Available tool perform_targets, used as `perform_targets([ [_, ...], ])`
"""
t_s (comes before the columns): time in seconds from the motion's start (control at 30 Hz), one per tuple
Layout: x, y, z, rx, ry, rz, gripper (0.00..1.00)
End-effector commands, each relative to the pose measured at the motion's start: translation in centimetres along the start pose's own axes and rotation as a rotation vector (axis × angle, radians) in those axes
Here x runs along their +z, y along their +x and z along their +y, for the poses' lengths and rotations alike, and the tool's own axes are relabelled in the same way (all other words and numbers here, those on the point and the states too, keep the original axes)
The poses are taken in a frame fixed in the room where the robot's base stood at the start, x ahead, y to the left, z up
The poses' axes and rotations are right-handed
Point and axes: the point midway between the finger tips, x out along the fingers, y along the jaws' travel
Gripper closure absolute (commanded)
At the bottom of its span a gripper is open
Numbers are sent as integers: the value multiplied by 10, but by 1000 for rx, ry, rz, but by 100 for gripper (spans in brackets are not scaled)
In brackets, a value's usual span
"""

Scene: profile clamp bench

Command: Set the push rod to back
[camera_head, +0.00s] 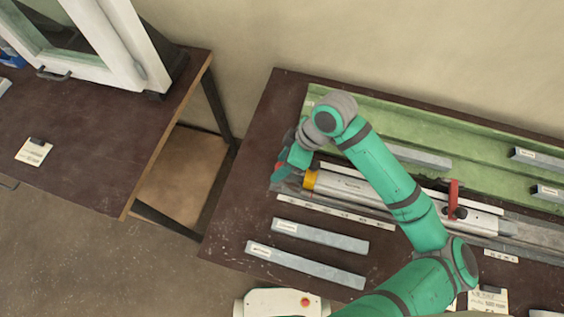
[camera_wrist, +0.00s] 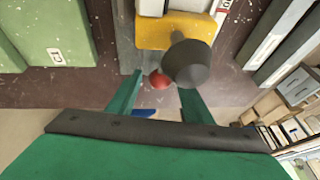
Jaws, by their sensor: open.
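The clamp unit (camera_head: 350,186) is a long pale metal body on the bench, with a yellow collar (camera_head: 310,179) at its left end. In the wrist view, the yellow end piece (camera_wrist: 165,32) carries a dark round knob (camera_wrist: 190,63). A small red ball (camera_wrist: 160,80) sits beside the knob. I cannot tell for sure which of these is the push rod's handle. My gripper (camera_wrist: 158,88) is open, its two green fingers pointing toward the knob and ball. The red ball appears between the fingers; contact is unclear. My gripper also shows in the head view (camera_head: 281,172), left of the collar.
A red lever (camera_head: 453,197) stands upright on the clamp unit's right part. Grey bars (camera_head: 320,236) lie on the bench in front, and more lie in the green tray (camera_head: 400,118) behind. Another table (camera_head: 90,140) stands left, across a gap.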

Motion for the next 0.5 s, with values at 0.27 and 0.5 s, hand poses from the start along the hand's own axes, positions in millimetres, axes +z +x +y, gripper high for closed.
perform_targets([
  [0.27, 0, 0, 0, 0, 0, 0, 87],
  [0.5, -3, 1, 0, 0, -1, -1, 100],
])
